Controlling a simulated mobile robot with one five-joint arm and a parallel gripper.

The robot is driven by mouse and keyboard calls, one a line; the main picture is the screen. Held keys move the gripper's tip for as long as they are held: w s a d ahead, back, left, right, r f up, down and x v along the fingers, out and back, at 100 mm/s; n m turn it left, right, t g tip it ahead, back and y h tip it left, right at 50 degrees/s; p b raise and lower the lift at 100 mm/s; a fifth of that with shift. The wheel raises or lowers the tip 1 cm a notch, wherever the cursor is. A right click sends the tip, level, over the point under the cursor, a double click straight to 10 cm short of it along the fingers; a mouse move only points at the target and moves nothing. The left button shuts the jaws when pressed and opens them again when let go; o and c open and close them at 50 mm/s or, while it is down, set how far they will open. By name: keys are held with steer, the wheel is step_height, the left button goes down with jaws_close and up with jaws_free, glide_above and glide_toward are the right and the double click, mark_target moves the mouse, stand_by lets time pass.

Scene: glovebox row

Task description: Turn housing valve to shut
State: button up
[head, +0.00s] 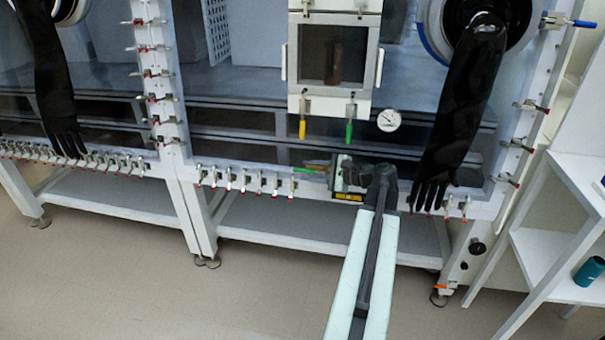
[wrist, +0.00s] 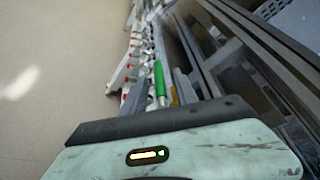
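A white housing (head: 292,65) with a window hangs on the glovebox front in the head view. A yellow lever (head: 302,129) and a green lever (head: 349,131) point straight down below it. Another green handle (head: 309,170) lies roughly level near the lower rail. A green handle also shows in the wrist view (wrist: 159,83), with a small yellow part beside it. I cannot tell which handle is the housing valve. My gripper (head: 337,176) is at the lower rail, just right of the level green handle. Contact cannot be told.
A row of red-tipped clamps (head: 245,181) runs along the lower rail. A black glove (head: 466,100) hangs right of my gripper. A round gauge (head: 389,120) sits above it. A white shelf (head: 545,258) stands at the right. The floor (head: 130,290) is clear.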

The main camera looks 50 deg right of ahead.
steer(key=shift+x, duration=1.15)
jaws_close()
stand_by(0.5)
